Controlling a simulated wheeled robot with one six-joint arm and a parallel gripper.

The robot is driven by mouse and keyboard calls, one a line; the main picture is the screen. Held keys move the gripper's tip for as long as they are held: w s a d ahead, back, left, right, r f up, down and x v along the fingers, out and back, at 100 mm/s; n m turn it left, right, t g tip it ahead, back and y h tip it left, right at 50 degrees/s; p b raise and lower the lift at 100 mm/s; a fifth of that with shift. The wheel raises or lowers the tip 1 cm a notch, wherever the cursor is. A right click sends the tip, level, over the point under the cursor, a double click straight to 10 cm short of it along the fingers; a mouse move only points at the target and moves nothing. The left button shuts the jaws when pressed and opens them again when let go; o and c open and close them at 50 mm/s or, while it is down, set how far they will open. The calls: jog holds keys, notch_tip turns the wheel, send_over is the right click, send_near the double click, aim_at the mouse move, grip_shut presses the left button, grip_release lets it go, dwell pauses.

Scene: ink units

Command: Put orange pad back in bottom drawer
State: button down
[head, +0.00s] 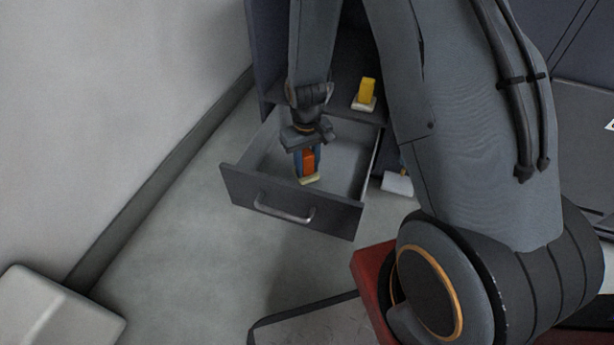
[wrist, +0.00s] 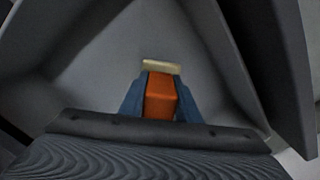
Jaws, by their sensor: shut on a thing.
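The orange pad (head: 308,161) is an orange block with a pale cream base at its lower end. My gripper (head: 306,166) is shut on it, pointing down over the open bottom drawer (head: 290,207). In the wrist view the orange pad (wrist: 160,97) sits between the two blue fingers, with its pale end facing away from me, and grey drawer walls around it. The pad is within the drawer's outline; I cannot tell whether its base touches the drawer floor.
A yellow pad (head: 367,92) with a pale base stands on the shelf above the drawer. A small white object (head: 397,184) lies right of the drawer. A wall (head: 120,100) runs along the left. A white box (head: 55,310) is at lower left.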

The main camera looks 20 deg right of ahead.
aim_at(307, 174)
notch_tip(307, 174, down, 4)
jog(key=shift+b, duration=0.9)
jog(key=c, duration=1.3)
grip_release()
jog(key=shift+c, duration=0.2)
jog(key=shift+r, duration=0.1)
notch_tip(307, 174, up, 12)
jog(key=p, duration=0.7)
jog(key=shift+r, duration=0.1)
